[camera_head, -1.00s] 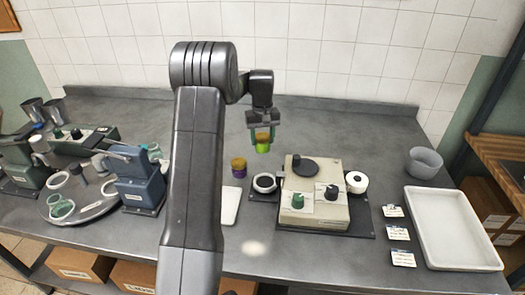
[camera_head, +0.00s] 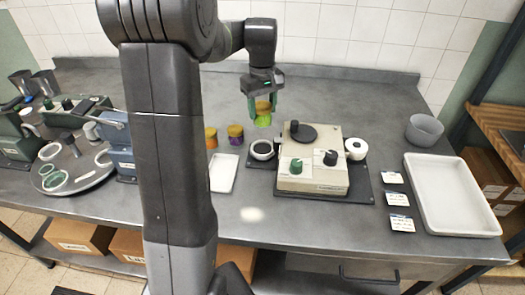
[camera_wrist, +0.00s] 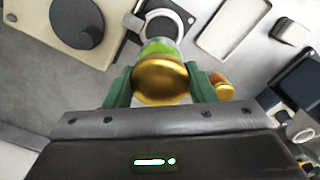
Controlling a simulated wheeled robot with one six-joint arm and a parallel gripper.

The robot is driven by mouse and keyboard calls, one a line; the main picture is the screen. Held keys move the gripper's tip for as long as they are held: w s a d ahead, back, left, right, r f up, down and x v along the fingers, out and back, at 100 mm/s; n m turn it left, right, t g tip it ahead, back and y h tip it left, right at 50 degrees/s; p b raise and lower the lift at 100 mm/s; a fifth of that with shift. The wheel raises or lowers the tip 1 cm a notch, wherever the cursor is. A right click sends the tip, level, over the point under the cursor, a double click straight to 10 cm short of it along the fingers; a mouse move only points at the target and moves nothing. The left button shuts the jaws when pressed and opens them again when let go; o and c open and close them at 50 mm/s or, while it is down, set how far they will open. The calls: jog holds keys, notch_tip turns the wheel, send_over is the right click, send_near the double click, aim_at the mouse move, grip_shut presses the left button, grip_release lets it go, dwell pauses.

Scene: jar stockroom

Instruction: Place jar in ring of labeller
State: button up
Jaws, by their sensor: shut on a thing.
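My gripper (camera_head: 263,108) is shut on a jar with green contents and a gold lid (camera_head: 263,119), its two green fingers on either side. In the wrist view the held jar (camera_wrist: 160,75) shows lid toward the camera, between the fingers. The labeller (camera_head: 312,170) is a beige machine with a black disc and knobs on a dark base. Its ring (camera_head: 262,150), white inside a dark holder, is at the machine's left side. The jar is above and behind the ring in the head view, apart from it. The ring (camera_wrist: 166,22) also shows just beyond the jar in the wrist view.
Two gold-lidded jars, one purple (camera_head: 235,134) and one orange (camera_head: 211,138), stand left of the ring. A white tray (camera_head: 223,173) lies in front of them. A white roll (camera_head: 355,149), a grey bowl (camera_head: 424,130) and a large white tray (camera_head: 451,195) are right.

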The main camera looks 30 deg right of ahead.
jog(key=shift+s+a+f, duration=0.1)
jog(key=shift+s, duration=0.15)
notch_tip(320, 180, down, 10)
jog(key=shift+r+p, duration=0.15)
jog(key=shift+p, duration=0.25)
jog(key=shift+f, duration=0.2)
jog(key=o, duration=1.1)
jog(key=shift+r, duration=0.1)
notch_tip(320, 180, up, 12)
jog(key=shift+r+b, duration=0.1)
jog(key=shift+b, duration=0.2)
